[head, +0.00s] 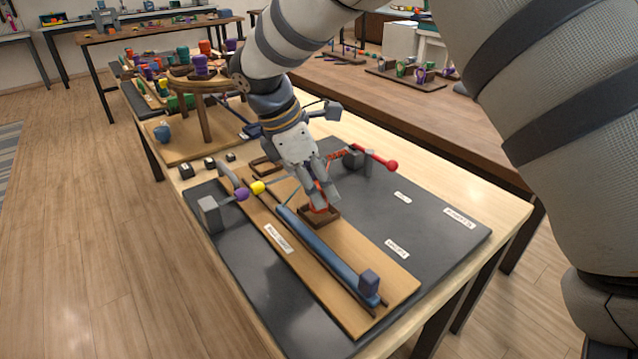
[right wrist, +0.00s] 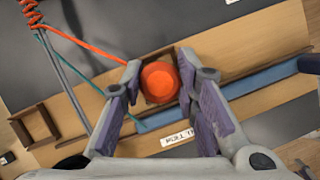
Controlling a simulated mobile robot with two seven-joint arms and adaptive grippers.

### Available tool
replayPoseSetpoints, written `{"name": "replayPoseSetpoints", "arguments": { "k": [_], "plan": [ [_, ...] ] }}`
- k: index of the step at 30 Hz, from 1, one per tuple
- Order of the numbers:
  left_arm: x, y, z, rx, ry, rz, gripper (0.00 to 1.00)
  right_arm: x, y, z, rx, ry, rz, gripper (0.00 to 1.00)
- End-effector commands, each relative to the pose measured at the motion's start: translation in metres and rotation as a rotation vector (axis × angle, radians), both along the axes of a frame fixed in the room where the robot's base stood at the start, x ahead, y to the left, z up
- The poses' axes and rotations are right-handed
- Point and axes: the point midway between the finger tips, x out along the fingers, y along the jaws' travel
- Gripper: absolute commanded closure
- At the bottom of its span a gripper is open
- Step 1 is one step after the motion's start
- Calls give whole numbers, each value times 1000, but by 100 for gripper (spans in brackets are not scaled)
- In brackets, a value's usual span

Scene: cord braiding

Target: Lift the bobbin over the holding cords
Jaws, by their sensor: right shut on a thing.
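My right gripper (head: 322,192) is shut on the orange-red bobbin (right wrist: 160,82), which sits between its fingertips (right wrist: 160,85). In the head view the fingers partly hide the bobbin (head: 317,203), which is just above or in a small brown square tray (head: 333,217); I cannot tell if they touch. An orange cord (right wrist: 85,45) runs from a coil on a grey rod toward the bobbin. A thin teal cord (right wrist: 72,72) runs from that rod toward the blue bar (head: 325,250). My left gripper is not in view.
The wooden board (head: 375,285) lies on a dark mat (head: 440,245) with paper labels. Yellow (head: 258,187) and purple (head: 241,195) pieces are at its left end. A red-knobbed rod (head: 378,159) stands behind. The mat's right side is mostly clear.

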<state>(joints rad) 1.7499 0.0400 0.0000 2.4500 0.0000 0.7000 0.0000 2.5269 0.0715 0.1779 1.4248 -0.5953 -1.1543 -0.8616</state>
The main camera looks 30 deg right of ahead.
Motion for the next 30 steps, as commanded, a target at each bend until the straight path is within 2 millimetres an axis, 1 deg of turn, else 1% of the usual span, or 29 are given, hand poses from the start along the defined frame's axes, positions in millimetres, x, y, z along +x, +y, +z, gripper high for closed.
{"name": "replayPoseSetpoints", "arguments": {
  "k": [2, 11, 30],
  "plan": [
    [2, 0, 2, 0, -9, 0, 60, 0, 0, 3, 0, -5, 0, 100],
    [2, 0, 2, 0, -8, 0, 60, 0, 0, 1, 0, -1, -1, 100],
    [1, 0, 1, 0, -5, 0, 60, 0, 0, -12, 0, -1, 0, 100]
  ]
}}
